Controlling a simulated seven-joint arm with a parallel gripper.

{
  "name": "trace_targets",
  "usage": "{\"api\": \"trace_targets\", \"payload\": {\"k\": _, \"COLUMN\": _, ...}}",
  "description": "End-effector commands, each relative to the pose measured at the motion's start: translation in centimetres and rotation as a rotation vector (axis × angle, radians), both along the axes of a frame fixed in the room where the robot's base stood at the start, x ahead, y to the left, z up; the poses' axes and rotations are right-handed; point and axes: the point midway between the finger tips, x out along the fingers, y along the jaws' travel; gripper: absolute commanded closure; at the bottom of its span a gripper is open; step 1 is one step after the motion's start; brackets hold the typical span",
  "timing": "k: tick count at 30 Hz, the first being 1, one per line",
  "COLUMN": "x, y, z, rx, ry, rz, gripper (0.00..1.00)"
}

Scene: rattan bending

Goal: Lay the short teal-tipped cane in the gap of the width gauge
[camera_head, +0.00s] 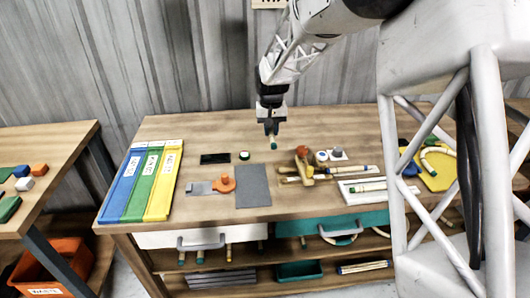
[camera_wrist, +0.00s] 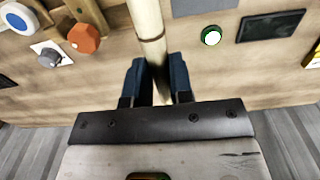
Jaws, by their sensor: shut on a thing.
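My gripper (camera_head: 271,130) hangs above the back middle of the table, its fingers pointing down. In the wrist view its two dark fingers (camera_wrist: 159,85) are shut on a pale cane (camera_wrist: 148,25), which runs up out of the picture between them. In the head view a teal tip (camera_head: 273,144) shows just below the fingers; most of the cane is hidden there. A flat grey piece with an orange part (camera_head: 222,185), which looks like the width gauge, lies left of the grey mat. Its gap is too small to make out.
A grey mat (camera_head: 253,187), black slab (camera_head: 215,158) and small green-rimmed disc (camera_head: 244,156) lie nearby. A wooden fixture with an orange knob (camera_head: 302,150) stands right of my gripper. Blue, green and yellow strips (camera_head: 163,182) fill the left end. Canes lie on a white board (camera_head: 352,197).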

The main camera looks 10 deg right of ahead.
Motion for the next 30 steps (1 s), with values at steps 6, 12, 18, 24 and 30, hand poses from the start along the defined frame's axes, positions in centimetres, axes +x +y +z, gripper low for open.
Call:
{"api": "trace_targets", "payload": {"k": 6, "x": 3.6, "y": -1.4, "z": 1.6, "rx": 0.0, "ry": 0.0, "rz": 0.006, "gripper": 1.0}}
{"api": "trace_targets", "payload": {"k": 12, "x": 6.1, "y": -1.7, "z": 2.6, "rx": 0.0, "ry": 0.001, "rz": 0.012, "gripper": 1.0}}
{"api": "trace_targets", "payload": {"k": 18, "x": 7.1, "y": 0.5, "z": 2.5, "rx": 0.0, "ry": 0.0, "rz": 0.019, "gripper": 1.0}}
{"api": "trace_targets", "payload": {"k": 24, "x": 6.7, "y": 3.1, "z": 1.8, "rx": 0.0, "ry": 0.002, "rz": 0.02, "gripper": 1.0}}
{"api": "trace_targets", "payload": {"k": 30, "x": 5.5, "y": 6.5, "z": 0.7, "rx": 0.0, "ry": 0.001, "rz": 0.022, "gripper": 1.0}}
